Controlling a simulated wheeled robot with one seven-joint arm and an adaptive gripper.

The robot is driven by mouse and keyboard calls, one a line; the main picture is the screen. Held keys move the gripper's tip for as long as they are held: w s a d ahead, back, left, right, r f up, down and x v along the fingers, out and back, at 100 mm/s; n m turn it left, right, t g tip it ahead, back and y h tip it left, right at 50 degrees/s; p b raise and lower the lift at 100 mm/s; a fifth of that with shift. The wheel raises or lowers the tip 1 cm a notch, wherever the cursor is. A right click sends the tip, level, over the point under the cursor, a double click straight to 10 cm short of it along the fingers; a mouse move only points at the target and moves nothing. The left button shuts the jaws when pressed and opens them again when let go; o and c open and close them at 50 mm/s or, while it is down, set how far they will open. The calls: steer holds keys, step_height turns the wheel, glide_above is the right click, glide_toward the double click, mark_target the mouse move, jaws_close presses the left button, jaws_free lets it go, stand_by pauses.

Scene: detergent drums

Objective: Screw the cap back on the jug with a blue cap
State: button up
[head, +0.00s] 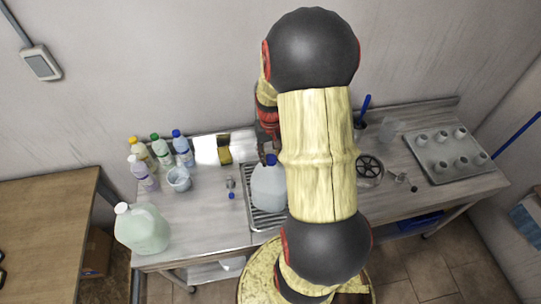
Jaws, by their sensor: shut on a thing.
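A translucent jug (268,188) stands on the ribbed drainboard in the middle of the counter, partly hidden on its right by my arm. A blue cap (270,160) is at its mouth. My gripper (268,152) is at the top of the jug, shut on the blue cap. The fingertips are small and partly hidden, and I cannot tell how far the cap is seated on the neck.
A pale green jug with a white cap (142,228) stands at the counter's front left. Several bottles (163,152), a pail (179,178) and a small blue-ended item (231,195) are left. A tray of cups (447,155) is at right.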

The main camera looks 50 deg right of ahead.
steer(key=shift+f+b, duration=0.45)
steer(key=shift+f, duration=0.25)
stand_by(1.1)
steer(key=m, duration=0.4)
steer(key=shift+m, duration=0.9)
steer(key=shift+m, duration=1)
steer(key=m, duration=0.3)
steer(key=shift+s+m, duration=0.1)
steer(key=shift+m, duration=0.3)
